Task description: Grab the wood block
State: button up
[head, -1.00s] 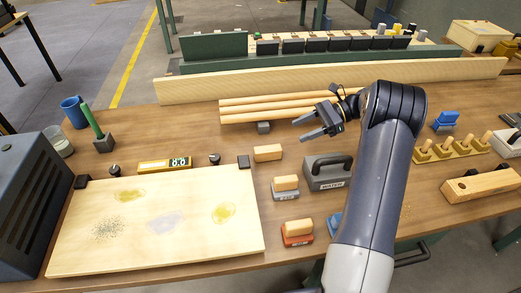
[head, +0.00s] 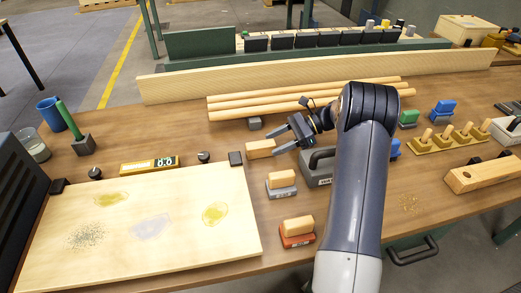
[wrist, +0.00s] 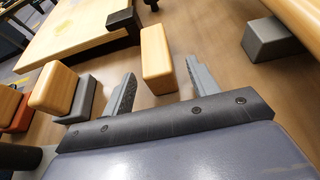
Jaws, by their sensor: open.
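A plain wood block (head: 260,149) lies on the bench just right of the pale board's far right corner. My gripper (head: 280,140) is open and empty, its fingers pointing left at this block. In the wrist view the wood block (wrist: 156,58) stands out ahead, in the space between the two finger lines of my gripper (wrist: 158,75). The fingers flank its near end; whether they touch it I cannot tell. Two similar wood blocks sit on bases: one on a grey base (head: 281,180) and one on a red base (head: 298,227).
A dark grey case with a handle (head: 318,170) stands right of the block, under my arm. Wooden rods (head: 290,100) lie behind, by a small grey support (head: 254,123). The pale board (head: 200,240) fills the left, with a dark clamp (head: 235,158) at its corner.

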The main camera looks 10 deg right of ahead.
aim_at(246, 155)
jog(key=x, duration=0.5)
jog(key=shift+a+r, duration=0.25)
jog(key=shift+a, duration=0.2)
jog(key=shift+c, duration=0.2)
jog(key=c, duration=1)
